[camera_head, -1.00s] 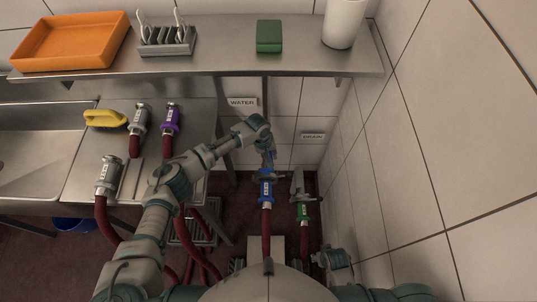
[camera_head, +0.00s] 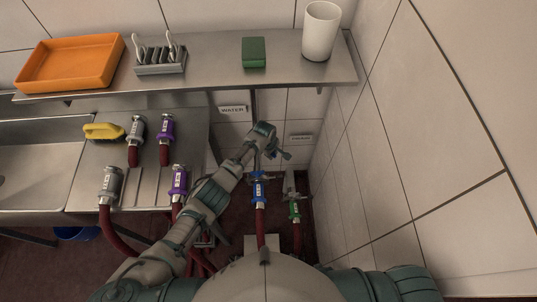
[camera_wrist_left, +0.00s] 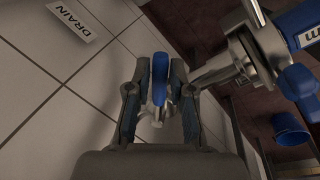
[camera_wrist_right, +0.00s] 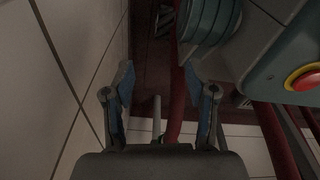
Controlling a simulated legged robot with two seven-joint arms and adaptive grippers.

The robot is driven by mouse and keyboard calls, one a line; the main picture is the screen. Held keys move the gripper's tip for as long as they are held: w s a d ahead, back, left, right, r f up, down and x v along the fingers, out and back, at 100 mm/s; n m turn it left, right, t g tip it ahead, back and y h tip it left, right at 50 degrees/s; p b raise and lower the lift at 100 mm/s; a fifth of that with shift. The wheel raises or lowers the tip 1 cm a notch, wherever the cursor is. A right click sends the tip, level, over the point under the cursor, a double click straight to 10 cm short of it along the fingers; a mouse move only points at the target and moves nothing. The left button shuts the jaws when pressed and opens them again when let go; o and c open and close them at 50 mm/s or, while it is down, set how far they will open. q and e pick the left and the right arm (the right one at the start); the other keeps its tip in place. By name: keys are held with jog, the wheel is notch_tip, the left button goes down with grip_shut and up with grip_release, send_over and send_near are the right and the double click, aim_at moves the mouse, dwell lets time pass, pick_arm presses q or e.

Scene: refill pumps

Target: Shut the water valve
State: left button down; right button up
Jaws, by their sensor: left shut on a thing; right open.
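The water valve's blue handle (camera_wrist_left: 161,88) is between the fingers of my left gripper (camera_wrist_left: 161,70), which is shut on it in the left wrist view. The metal valve body (camera_wrist_left: 245,55) and a blue coupling (camera_wrist_left: 300,28) show at the upper right there. In the head view, my left gripper (camera_head: 274,152) is below the WATER sign (camera_head: 232,109), just above the blue coupling (camera_head: 259,192) on its red hose. In the right wrist view, my right gripper (camera_wrist_right: 160,72) is open and empty; it is out of the head view.
The green drain coupling (camera_head: 294,210) stands close to the right of the blue one, under the DRAIN sign (camera_head: 301,139). The tiled wall (camera_head: 400,150) bounds the right side. A steel shelf (camera_head: 210,78) overhangs the back. Hoses with grey and purple couplings (camera_head: 179,181) are at left.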

jog(key=w+a+r+b, duration=0.1)
jog(key=w+r+b, duration=0.4)
jog(key=w+r, duration=0.3)
notch_tip(320, 180, up, 16)
jog(key=t+b, duration=0.1)
jog(key=b, duration=0.5)
pick_arm(q)
jog(key=w+d+n+y+b, duration=0.1)
jog(key=w+d+n, duration=0.2)
jog(key=w+n, duration=0.3)
jog(key=n, duration=0.3)
jog(key=shift+w+t+y, duration=0.25)
jog(key=shift+t+y, duration=0.05)
pick_arm(e)
jog(key=w+a+r+t+y, duration=0.1)
jog(key=w+t, duration=0.3)
jog(key=w, duration=0.4)
jog(key=shift+a, duration=0.75)
pick_arm(q)
jog(key=c, duration=1)
grip_release()
jog(key=shift+w+d, duration=0.1)
pick_arm(e)
jog(key=shift+w+d+f, duration=0.1)
jog(key=shift+d, duration=0.05)
